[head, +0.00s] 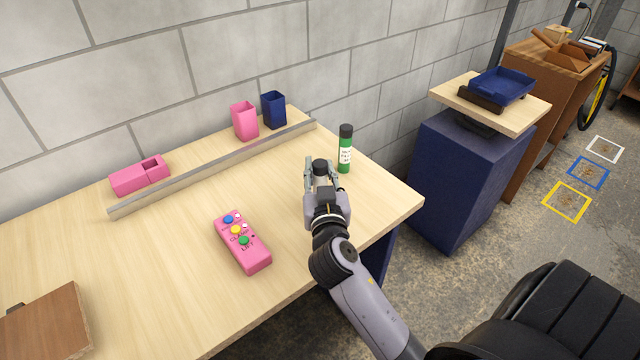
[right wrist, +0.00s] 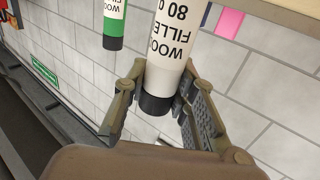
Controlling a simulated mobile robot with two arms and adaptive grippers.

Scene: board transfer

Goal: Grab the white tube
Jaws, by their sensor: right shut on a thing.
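The white tube (right wrist: 177,45) has dark "WOOD FILLER" lettering and a black cap. It stands between the two fingers of my right gripper (right wrist: 163,80) in the right wrist view, and the fingers are shut on it. In the head view my right gripper (head: 321,172) is over the table's right part, and mostly the tube's black cap (head: 319,166) shows between its fingers. The rest of the tube is hidden there by the gripper. A green and white tube (head: 345,155) with a black cap stands upright just right of the gripper. My left gripper is not in view.
The wooden table (head: 165,285) holds a pink button box (head: 242,241), a grey rail (head: 215,166), a pink tray (head: 139,177), pink (head: 244,121) and blue (head: 273,110) cups, and a brown board (head: 47,325). A blue cabinet (head: 465,180) stands right, beyond a gap.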

